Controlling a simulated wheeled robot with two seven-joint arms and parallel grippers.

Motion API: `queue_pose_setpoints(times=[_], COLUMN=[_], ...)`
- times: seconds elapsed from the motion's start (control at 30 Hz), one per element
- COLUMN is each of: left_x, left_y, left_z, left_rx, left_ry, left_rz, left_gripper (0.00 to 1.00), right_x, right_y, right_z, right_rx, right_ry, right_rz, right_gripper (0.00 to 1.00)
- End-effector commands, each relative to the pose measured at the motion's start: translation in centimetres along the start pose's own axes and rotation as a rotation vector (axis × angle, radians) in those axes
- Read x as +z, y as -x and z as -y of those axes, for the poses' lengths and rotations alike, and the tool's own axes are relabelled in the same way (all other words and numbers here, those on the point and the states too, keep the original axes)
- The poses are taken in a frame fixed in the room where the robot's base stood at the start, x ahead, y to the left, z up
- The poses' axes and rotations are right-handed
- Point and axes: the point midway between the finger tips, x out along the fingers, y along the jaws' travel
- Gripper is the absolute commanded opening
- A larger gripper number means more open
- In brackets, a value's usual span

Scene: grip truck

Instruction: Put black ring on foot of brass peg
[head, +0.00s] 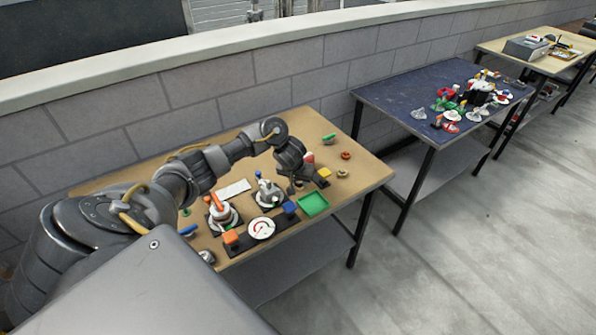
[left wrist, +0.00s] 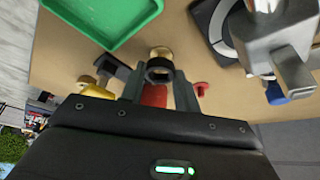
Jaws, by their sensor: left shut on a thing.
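In the left wrist view, the black ring (left wrist: 159,72) is between the fingertips of my left gripper (left wrist: 158,80). The gripper is shut on it. The brass peg (left wrist: 160,52) shows just past the ring, its rounded end close to the ring's edge. I cannot tell whether the ring is around the peg or only in front of it. In the head view my left gripper (head: 297,180) is low over the wooden table (head: 375,172), behind the green tray (head: 314,204). The ring and peg are too small or hidden to make out there. My right gripper is not in view.
A yellow piece (left wrist: 88,86) and a small red piece (left wrist: 200,88) flank the fingers. A red part (left wrist: 154,95) shows between them. Grey devices on bases (head: 267,193) stand left of the gripper. The table's right corner is mostly clear.

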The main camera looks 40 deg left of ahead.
Motion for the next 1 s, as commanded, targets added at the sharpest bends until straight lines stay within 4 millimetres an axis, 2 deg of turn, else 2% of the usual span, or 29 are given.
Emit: queue_pose_setpoints(times=[1.0], left_x=[0.36], left_y=[-0.88], left_z=[-0.05], left_rx=[0.0], left_ry=[0.001], left_rz=[-0.001], left_gripper=[0.09], right_x=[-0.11], right_y=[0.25], right_z=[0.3], right_rx=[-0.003], right_ry=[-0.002], right_rz=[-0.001], right_gripper=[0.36])
